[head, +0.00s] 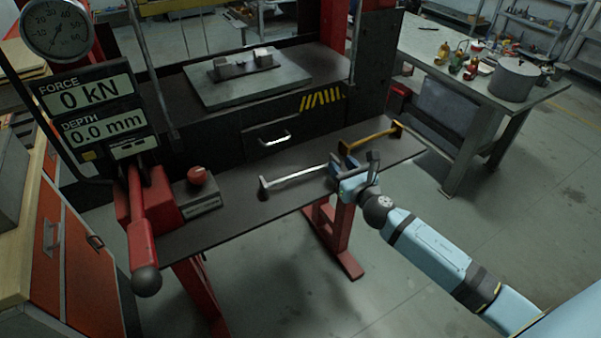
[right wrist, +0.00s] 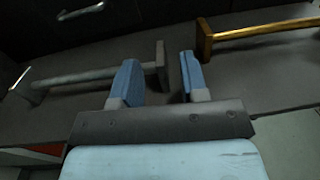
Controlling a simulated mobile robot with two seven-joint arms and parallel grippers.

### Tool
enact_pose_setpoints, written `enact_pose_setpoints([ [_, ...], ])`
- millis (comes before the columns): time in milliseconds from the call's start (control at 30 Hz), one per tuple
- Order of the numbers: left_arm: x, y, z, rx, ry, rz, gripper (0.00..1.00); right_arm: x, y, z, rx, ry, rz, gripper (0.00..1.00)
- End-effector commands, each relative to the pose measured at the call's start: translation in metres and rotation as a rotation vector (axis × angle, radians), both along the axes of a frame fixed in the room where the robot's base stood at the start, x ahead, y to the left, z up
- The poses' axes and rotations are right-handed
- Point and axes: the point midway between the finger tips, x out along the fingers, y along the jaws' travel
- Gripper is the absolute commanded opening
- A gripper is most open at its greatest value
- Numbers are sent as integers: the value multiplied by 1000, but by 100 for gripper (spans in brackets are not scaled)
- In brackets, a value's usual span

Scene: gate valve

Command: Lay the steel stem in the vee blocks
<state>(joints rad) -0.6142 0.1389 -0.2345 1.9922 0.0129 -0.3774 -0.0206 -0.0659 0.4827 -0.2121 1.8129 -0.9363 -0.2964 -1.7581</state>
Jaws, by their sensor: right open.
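The steel stem (head: 297,177) is a bright rod lying across two dark end supports on the shelf at the front of the press. It also shows in the right wrist view (right wrist: 90,77). My right gripper (head: 353,169) is just right of the stem's right end. Its blue fingers (right wrist: 158,66) are open, and the right end support shows between them. I cannot tell whether they touch it. The vee blocks (head: 262,57) appear to be the small pale blocks on the plate of the press bed. My left gripper is out of view.
A brass-coloured rod (head: 371,136) lies on similar supports at the right, close behind my gripper. A red-knobbed box (head: 198,189) and a red lever (head: 142,232) stand at the left. A workbench (head: 430,45) with a pot is at the right. The shelf's front middle is clear.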

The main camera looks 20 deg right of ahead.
Motion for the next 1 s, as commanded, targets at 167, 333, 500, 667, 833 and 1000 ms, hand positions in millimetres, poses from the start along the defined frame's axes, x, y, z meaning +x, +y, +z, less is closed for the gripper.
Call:
enact_pose_setpoints([
  [167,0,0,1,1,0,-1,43,6,0,-1,0,1,0,40],
  [333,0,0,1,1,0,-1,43,6,0,0,0,1,0,31],
  [500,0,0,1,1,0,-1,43,6,0,0,0,1,0,0],
  [667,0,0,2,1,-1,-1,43,6,0,1,1,-2,0,0],
  [833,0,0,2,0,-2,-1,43,6,0,2,1,-2,0,0],
  [1000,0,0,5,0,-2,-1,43,6,0,11,-1,-4,1,0],
])
